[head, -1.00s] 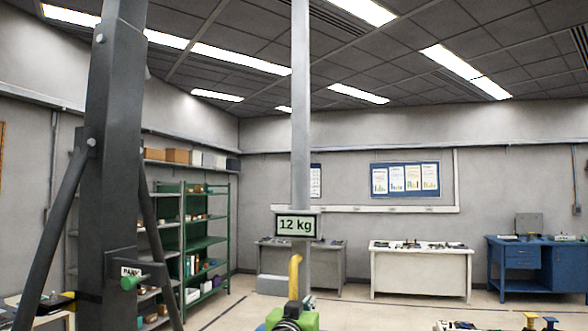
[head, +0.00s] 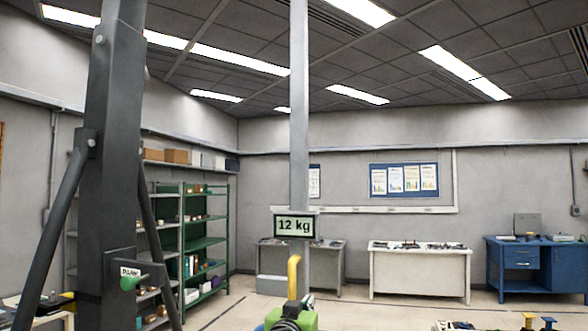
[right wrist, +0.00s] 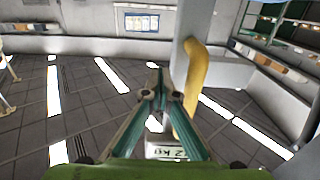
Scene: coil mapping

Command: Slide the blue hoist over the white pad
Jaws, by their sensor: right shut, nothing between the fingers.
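No blue hoist and no white pad can be made out in either view. A pale grey upright post (head: 299,130) carries a "12 kg" display (head: 294,226) and a curved yellow handle (head: 293,278). My right gripper (head: 290,319) is a green body with a black ring at the bottom edge, in front of the handle's lower end. In the right wrist view its green fingers (right wrist: 157,82) are shut and empty, beside the yellow handle (right wrist: 194,75). Whether they touch it I cannot tell. My left gripper is not in view.
A dark column (head: 112,140) with a "PARK" label (head: 130,272) and green knob stands at left. Green shelves (head: 205,241), a white table (head: 418,254) and a blue workbench (head: 515,265) stand at the back. Open floor lies before them.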

